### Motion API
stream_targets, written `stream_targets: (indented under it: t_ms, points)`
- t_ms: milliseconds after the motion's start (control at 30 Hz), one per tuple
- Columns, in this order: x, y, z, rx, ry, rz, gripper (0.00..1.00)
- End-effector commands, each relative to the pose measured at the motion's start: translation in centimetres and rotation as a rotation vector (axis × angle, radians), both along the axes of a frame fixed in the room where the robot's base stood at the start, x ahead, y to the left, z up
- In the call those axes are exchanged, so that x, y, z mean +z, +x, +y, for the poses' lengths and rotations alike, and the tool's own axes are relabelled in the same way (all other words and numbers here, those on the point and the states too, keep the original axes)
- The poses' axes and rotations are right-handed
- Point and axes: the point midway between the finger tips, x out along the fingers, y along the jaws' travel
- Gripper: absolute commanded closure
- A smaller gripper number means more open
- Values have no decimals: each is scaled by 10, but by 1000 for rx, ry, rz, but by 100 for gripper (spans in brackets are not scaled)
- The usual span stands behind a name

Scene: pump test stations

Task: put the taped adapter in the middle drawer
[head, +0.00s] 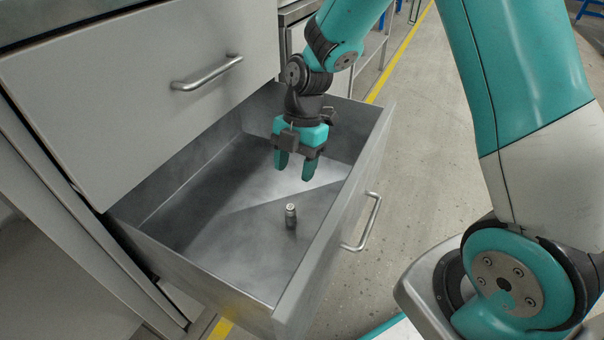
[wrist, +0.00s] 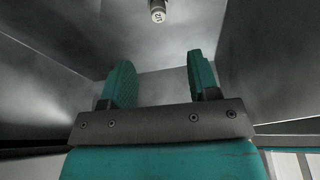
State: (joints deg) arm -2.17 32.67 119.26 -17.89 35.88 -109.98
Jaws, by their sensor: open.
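A small silvery adapter (head: 290,215) stands upright on the floor of an open metal drawer (head: 163,262), towards the drawer's front. It also shows at the top of the wrist view (wrist: 158,12), with a pale band bearing dark marks. I cannot make out tape for sure. My gripper (head: 297,172) is over the drawer, pointing down, beyond the adapter in the head view. Its teal fingers (wrist: 158,82) are apart with nothing between them. The gripper does not touch the adapter.
A closed drawer front with a bar handle (head: 207,74) is above the open drawer. The open drawer's front has its own handle (head: 364,222). Otherwise the drawer looks empty. Concrete floor with a yellow line (head: 402,48) lies to the right.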

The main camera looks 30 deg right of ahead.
Motion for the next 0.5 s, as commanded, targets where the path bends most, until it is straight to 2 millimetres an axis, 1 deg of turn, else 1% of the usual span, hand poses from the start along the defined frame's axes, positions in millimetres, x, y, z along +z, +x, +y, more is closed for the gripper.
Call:
stream_targets:
  t_ms: [33, 67, 167, 200, 267, 300, 367, 400, 500]
  points:
    - [15, -6, 6, -56, -5, 0, 45]
    - [24, -10, 10, -108, -10, 4, 45]
    - [62, -34, 26, -333, -24, 31, 45]
    - [78, -47, 32, -439, -30, 48, 45]
    - [99, -69, 41, -599, -33, 78, 45]
    - [112, -83, 46, -705, -35, 99, 45]
    - [128, -106, 52, -859, -35, 135, 45]
    - [137, -121, 55, -958, -34, 160, 45]
    - [152, -154, 61, -1166, -31, 221, 45]
